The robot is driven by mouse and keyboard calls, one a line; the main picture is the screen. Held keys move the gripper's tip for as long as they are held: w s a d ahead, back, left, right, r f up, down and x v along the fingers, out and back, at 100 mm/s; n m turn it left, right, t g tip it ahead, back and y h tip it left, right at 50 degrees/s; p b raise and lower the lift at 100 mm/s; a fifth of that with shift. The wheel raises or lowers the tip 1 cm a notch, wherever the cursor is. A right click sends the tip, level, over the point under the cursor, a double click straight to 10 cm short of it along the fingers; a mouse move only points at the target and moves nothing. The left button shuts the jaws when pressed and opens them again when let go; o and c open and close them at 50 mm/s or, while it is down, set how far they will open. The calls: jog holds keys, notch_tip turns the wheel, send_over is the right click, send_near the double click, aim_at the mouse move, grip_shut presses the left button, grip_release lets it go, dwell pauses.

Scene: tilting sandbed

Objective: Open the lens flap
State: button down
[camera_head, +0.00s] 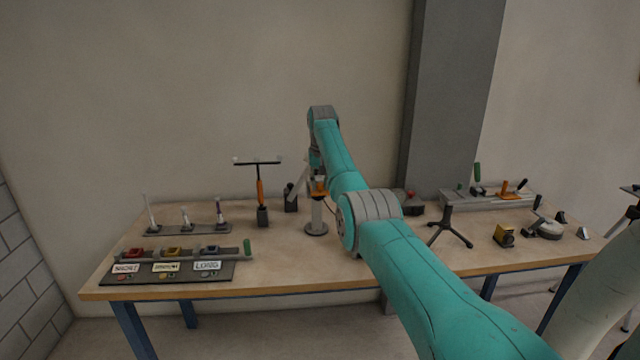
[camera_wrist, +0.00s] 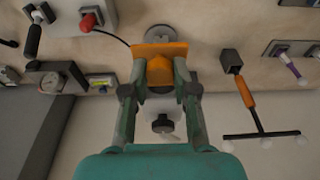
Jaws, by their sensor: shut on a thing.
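The orange lens flap (camera_wrist: 160,50) is a flat plate with a rounded block on it. In the head view the orange flap (camera_head: 318,186) is at the top of a short grey post (camera_head: 316,212) with a round base. My gripper (camera_wrist: 160,78) is shut on the orange block, one finger on each side of it. In the head view my gripper (camera_head: 316,172) comes down from above at the post's top, partly hidden by my arm. How far the flap is turned cannot be told.
A dark block with a slanted grey plate (camera_head: 291,202) stands just left of the post. An orange-handled T-shaped stand (camera_head: 261,190) is further left. A red-button box (camera_head: 411,204) and a grey tripod stand (camera_head: 450,220) are to the right. The table's front middle is clear.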

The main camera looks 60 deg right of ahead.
jog(key=c, duration=0.9)
grip_release()
jog(key=shift+f, duration=0.1)
jog(key=r, duration=0.4)
jog(key=s+a+r, duration=0.1)
jog(key=r, duration=0.6)
jog(key=shift+s+a+r, duration=0.2)
jog(key=shift+a+r, duration=0.15)
jog(key=shift+r, duration=0.05)
